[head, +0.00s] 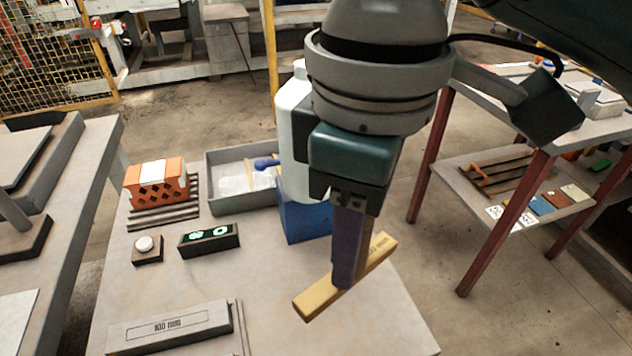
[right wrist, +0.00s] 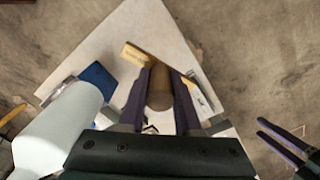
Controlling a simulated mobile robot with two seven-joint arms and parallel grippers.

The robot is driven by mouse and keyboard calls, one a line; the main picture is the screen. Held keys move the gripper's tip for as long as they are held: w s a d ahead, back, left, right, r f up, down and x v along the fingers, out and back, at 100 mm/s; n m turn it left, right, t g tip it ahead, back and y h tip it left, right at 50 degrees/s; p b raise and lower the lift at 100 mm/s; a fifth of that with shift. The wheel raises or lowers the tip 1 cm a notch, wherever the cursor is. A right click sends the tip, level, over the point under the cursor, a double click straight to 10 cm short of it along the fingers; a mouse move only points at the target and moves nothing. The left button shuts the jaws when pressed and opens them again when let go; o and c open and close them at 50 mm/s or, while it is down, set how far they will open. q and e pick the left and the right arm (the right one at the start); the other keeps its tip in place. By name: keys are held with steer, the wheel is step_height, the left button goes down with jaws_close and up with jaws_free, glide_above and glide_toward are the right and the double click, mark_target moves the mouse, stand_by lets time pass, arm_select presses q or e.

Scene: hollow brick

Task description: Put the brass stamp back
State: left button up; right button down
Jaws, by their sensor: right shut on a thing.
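The brass stamp shows in the head view as a yellow bar (head: 318,298) under my right gripper (head: 347,280). In the right wrist view, the yellow bar (right wrist: 133,53) sticks out beyond a brown round handle (right wrist: 160,88). My right gripper's purple fingers are shut on this handle. The bar lies slantwise over the front right part of the pale table (head: 275,315); whether it touches the table I cannot tell. My left gripper (right wrist: 260,128) shows only at the lower right of the right wrist view, its fingers apart with nothing seen between them.
A blue block (head: 305,222) and white rounded body (head: 298,125) stand behind my right gripper. The table's middle is clear.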

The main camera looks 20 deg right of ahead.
step_height(320, 180, down, 11)
steer(key=shift+a+r+b, duration=0.1)
steer(key=shift+r+b, duration=0.05)
steer(key=shift+b, duration=0.85)
step_height(320, 180, down, 5)
steer(key=shift+r+b, duration=0.15)
steer(key=shift+b, duration=0.55)
